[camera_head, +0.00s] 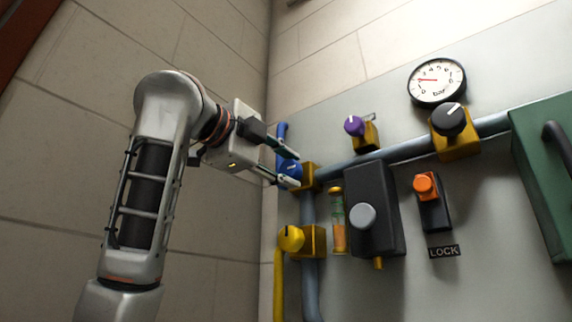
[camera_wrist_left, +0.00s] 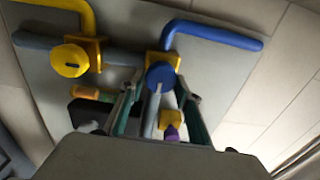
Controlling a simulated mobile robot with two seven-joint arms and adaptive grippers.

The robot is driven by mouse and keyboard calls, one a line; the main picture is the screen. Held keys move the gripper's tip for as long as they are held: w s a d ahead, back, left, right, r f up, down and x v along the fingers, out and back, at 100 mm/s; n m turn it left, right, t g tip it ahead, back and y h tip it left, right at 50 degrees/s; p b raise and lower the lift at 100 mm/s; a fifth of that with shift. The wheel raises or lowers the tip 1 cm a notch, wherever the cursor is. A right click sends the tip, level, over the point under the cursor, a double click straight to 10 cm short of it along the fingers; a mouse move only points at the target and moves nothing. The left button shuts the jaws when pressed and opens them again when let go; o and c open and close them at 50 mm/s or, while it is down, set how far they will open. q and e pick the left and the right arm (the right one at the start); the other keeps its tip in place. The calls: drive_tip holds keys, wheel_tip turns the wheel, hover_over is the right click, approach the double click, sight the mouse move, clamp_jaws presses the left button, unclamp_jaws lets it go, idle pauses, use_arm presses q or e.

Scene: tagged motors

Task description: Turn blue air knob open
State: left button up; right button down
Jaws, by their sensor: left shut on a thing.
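The blue air knob (camera_head: 290,170) sits on a yellow valve block (camera_head: 309,177) on the grey panel, at the end of a blue-grey pipe. A pale mark shows on its face. My left gripper (camera_head: 291,167) reaches in from the left with its fingers on either side of the knob, shut on it. In the left wrist view the blue knob (camera_wrist_left: 160,76) shows between the fingertips, with the blue pipe (camera_wrist_left: 215,36) behind it. The fingers partly hide the knob's sides. My right gripper is not in view.
A yellow knob (camera_head: 291,238) is below the blue one. A purple knob (camera_head: 354,126), a black knob (camera_head: 451,119), a gauge (camera_head: 437,82), a dark box (camera_head: 372,205) and an orange knob (camera_head: 426,185) are to the right. A tiled wall (camera_head: 60,130) is at left.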

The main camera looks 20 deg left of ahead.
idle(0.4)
use_arm(q)
drive_tip(key=o, duration=1.1)
drive_tip(key=shift+w, duration=0.1)
drive_tip(key=v, duration=0.7)
drive_tip(key=shift+s+a, duration=0.1)
drive_tip(key=shift+s, duration=0.15)
